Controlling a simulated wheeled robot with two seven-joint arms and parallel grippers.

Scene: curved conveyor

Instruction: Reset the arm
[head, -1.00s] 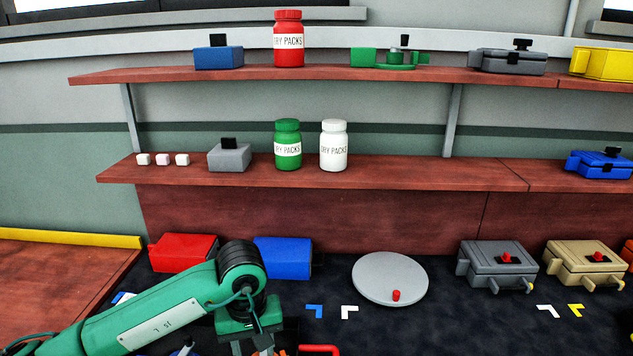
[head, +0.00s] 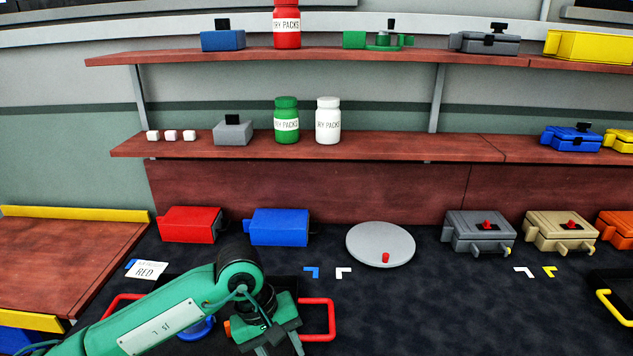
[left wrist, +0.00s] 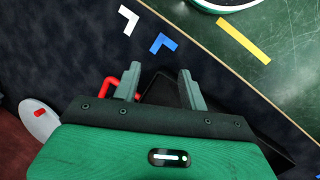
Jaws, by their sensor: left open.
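My left arm, green with a black joint, comes in from the lower left in the head view. Its left gripper (head: 279,345) points down over a black tray with red handles (head: 318,319), near the bottom edge. In the left wrist view the two grey-green fingers (left wrist: 158,90) are apart with nothing between them. The dark tray (left wrist: 165,92) lies below and behind the fingers, with one red handle (left wrist: 130,80) beside the left finger. My right gripper is in neither view.
A red box (head: 188,225), a blue box (head: 279,227) and a grey disc (head: 375,243) with a red knob stand at the back of the dark table. Grey (head: 477,232) and tan (head: 556,232) boxes stand to the right. Shelves above hold bottles and boxes. The table's middle right is mostly clear.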

